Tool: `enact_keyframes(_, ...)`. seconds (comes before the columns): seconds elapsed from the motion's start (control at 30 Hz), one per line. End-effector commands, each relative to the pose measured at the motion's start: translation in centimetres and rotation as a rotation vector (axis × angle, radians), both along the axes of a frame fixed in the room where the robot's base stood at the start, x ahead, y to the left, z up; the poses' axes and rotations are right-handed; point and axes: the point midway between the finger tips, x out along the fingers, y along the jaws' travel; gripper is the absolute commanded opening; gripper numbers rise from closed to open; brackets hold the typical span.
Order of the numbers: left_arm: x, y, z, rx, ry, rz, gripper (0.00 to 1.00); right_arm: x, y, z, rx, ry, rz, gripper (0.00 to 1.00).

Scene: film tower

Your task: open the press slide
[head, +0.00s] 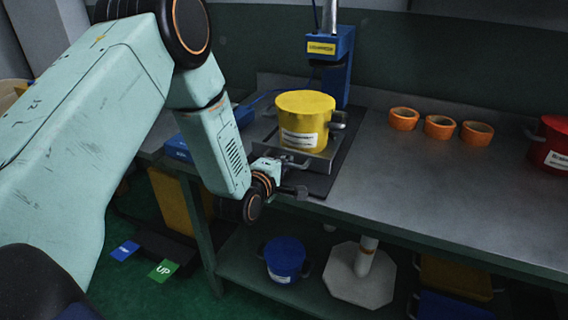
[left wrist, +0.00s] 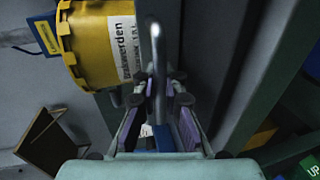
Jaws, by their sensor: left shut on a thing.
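The press slide (head: 318,163) is a grey metal tray on a dark base at the front of the bench, below the blue press (head: 331,50). A yellow pot (head: 305,121) with a white label stands on it, in front of the press column. My left gripper (head: 284,172) is at the slide's front edge, below the pot. In the left wrist view my left gripper (left wrist: 158,105) is shut on the slide's metal handle (left wrist: 155,45), with the yellow pot (left wrist: 88,45) beside it. My right gripper is not in view.
Several orange rings (head: 439,127) and a red pot (head: 551,143) stand on the grey bench to the right. Below, a blue pot (head: 284,259) and an octagonal stand (head: 361,274) sit on the shelf. Blue and green floor pedals (head: 162,271) lie at lower left.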

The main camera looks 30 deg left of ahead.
Motion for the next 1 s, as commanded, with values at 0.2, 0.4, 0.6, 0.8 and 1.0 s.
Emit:
enact_keyframes(0.2, 0.3, 0.1, 0.4, 0.001, -0.012, 0.002, 0.09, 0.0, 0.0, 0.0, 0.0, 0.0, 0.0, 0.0)
enact_keyframes(0.4, 0.2, 0.1, 0.3, 0.001, -0.009, 0.002, 0.2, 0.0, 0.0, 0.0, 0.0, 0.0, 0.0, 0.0)
enact_keyframes(0.6, -0.1, 0.0, 0.2, 0.001, -0.006, 0.001, 0.2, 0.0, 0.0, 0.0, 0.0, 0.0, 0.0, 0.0)
enact_keyframes(0.8, -1.8, 0.0, 0.4, -0.001, -0.002, 0.001, 0.2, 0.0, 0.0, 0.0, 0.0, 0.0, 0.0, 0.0)
enact_keyframes(1.0, -5.2, -0.2, 1.2, -0.003, -0.003, 0.003, 0.2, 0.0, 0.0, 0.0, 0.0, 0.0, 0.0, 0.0)
